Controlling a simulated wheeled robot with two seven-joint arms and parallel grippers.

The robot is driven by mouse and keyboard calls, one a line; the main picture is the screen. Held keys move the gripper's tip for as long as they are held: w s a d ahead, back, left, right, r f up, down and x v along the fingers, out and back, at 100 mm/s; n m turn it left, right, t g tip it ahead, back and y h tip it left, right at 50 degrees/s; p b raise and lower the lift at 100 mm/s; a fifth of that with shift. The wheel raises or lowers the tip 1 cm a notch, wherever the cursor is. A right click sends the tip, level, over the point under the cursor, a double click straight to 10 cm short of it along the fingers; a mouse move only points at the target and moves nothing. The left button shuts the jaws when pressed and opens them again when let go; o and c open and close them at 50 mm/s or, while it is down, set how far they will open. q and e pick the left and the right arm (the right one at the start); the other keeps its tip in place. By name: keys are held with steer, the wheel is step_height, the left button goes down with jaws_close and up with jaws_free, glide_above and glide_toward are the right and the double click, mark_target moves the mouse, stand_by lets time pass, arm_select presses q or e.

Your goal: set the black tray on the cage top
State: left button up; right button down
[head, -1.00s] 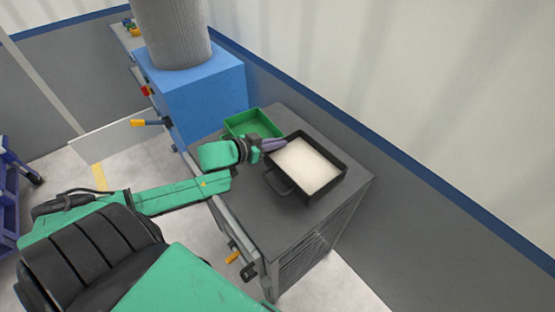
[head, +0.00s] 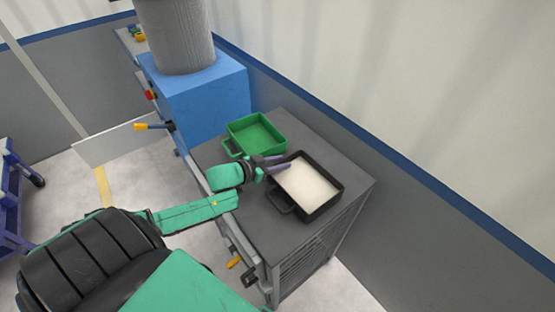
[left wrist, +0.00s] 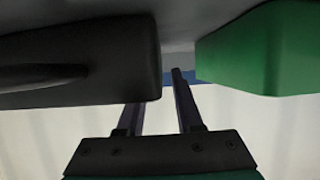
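The black tray (head: 323,211), filled with something white, appears to rest level on the dark grey cage top (head: 254,212). Its handle faces the near left. My left gripper (head: 279,162) is at the tray's far left corner, its two purple fingers spread on either side of the rim. In the left wrist view the fingers (left wrist: 161,90) stand apart; the black tray (left wrist: 90,70) covers the tip of one, and the other shows in the gap beside the green tray (left wrist: 265,50). My right gripper is not in view.
The green tray (head: 255,135) is empty and sits close behind the black tray on the same top. A blue machine (head: 205,98) with a grey cylinder stands beyond. A wall runs along the right. Bare cage top shows at the near left.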

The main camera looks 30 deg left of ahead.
arm_select(q)
steer(key=shift+s+a+r, duration=0.1)
steer(key=shift+s+a, duration=0.1)
steer(key=shift+s, duration=0.25)
steer(key=p+v, duration=0.1)
steer(key=v, duration=1)
steer(key=shift+s, duration=0.1)
